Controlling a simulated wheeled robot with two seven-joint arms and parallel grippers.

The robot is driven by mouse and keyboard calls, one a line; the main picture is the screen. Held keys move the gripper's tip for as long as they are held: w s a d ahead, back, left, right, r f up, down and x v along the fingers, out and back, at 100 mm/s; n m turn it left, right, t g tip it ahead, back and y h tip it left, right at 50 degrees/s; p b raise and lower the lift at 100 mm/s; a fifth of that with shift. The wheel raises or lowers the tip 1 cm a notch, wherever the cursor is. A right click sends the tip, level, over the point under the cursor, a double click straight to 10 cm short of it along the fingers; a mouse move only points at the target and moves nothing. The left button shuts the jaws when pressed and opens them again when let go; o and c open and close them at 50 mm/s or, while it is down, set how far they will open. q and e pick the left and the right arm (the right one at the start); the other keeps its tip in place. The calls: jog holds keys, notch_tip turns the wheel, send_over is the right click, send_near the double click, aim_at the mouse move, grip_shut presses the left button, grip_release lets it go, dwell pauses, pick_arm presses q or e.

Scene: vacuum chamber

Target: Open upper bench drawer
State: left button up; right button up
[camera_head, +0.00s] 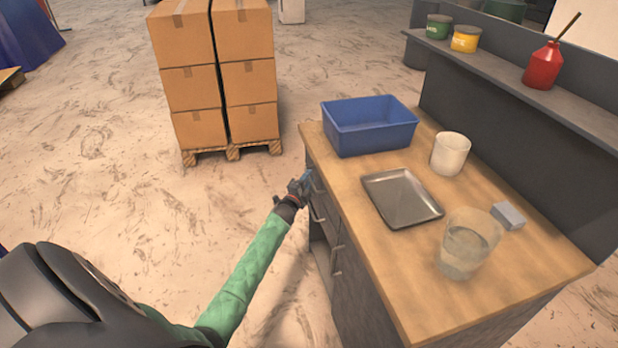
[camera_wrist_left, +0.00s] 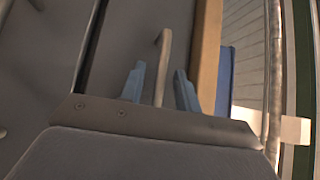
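The wooden-topped bench (camera_head: 470,270) has a dark grey front with drawers on its left side. My left gripper (camera_head: 304,186) is at the upper drawer, near the bench's far front corner, and hides part of the drawer front. In the left wrist view, the pale bar handle (camera_wrist_left: 163,65) on the grey upper drawer front (camera_wrist_left: 130,35) stands between the two blue fingers of my left gripper (camera_wrist_left: 160,88). The fingers are apart, with a gap on each side of the handle. The drawer looks closed. My right gripper is in neither view.
On the bench are a blue bin (camera_head: 370,140), a grey tray (camera_head: 390,200), a white cup (camera_head: 450,153), a clear beaker (camera_head: 465,248) and a small grey block (camera_head: 508,216). Stacked boxes (camera_head: 215,80) stand on a pallet beyond. The floor left of the bench is clear.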

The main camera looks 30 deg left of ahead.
pick_arm(q)
jog(key=shift+w, duration=0.4)
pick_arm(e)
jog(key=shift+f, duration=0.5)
pick_arm(q)
jog(key=shift+r, duration=0.1)
grip_shut()
jog(key=shift+s+a, duration=0.1)
